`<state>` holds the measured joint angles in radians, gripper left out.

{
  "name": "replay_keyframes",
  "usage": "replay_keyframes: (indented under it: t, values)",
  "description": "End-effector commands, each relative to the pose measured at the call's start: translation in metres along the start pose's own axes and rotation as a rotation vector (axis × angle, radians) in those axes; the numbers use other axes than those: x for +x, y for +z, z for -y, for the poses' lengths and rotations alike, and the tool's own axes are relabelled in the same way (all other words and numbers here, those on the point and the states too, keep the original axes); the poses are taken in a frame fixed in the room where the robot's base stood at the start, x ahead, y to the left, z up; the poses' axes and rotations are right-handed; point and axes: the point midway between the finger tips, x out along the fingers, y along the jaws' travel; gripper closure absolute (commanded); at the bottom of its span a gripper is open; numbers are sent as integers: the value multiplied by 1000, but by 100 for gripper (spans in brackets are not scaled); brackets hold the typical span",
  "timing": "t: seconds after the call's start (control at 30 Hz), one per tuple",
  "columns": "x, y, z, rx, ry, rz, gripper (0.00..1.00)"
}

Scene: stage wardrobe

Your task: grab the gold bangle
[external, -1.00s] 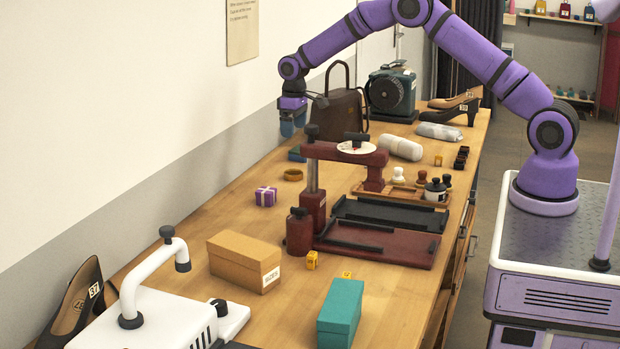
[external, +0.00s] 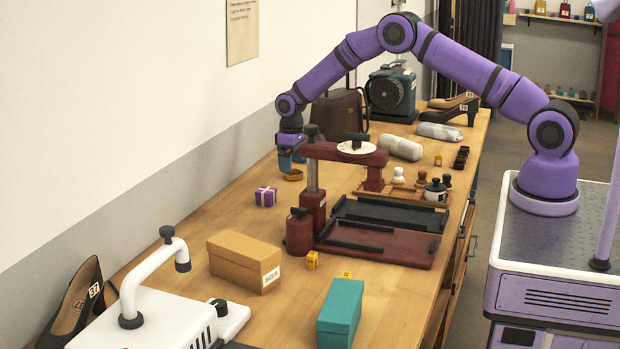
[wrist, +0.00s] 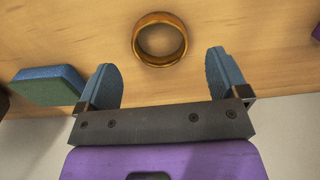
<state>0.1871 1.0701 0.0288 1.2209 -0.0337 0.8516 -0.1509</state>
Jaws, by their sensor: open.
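The gold bangle (external: 293,175) lies flat on the wooden table near the wall. In the wrist view the bangle (wrist: 160,39) is ahead of my gripper, centred roughly between the lines of its two blue fingers. My gripper (external: 291,160) is low over the table at the bangle's far side. It also shows in the wrist view (wrist: 165,75), with its fingers spread wide and nothing between them. In the external view the fingers partly overlap the area just behind the bangle. I cannot tell the exact height of the fingertips above the table.
A blue-green block (wrist: 48,86) lies just left of the fingers in the wrist view. A purple gift box (external: 265,196) stands in front of the bangle. A dark red press (external: 313,200) stands to the right. A brown handbag (external: 340,112) stands behind.

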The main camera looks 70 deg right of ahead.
Motion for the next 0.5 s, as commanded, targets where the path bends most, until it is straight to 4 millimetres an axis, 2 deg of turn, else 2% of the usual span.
replay_keyframes:
  t: [0.1,0.2,0.47,0.5]
  values:
    - [19,0,1,0,0,2,7]
    - [30,0,1,0,0,1,7]
    - [33,-1,1,0,0,-1,7]
    - [33,0,1,0,0,-1,16]
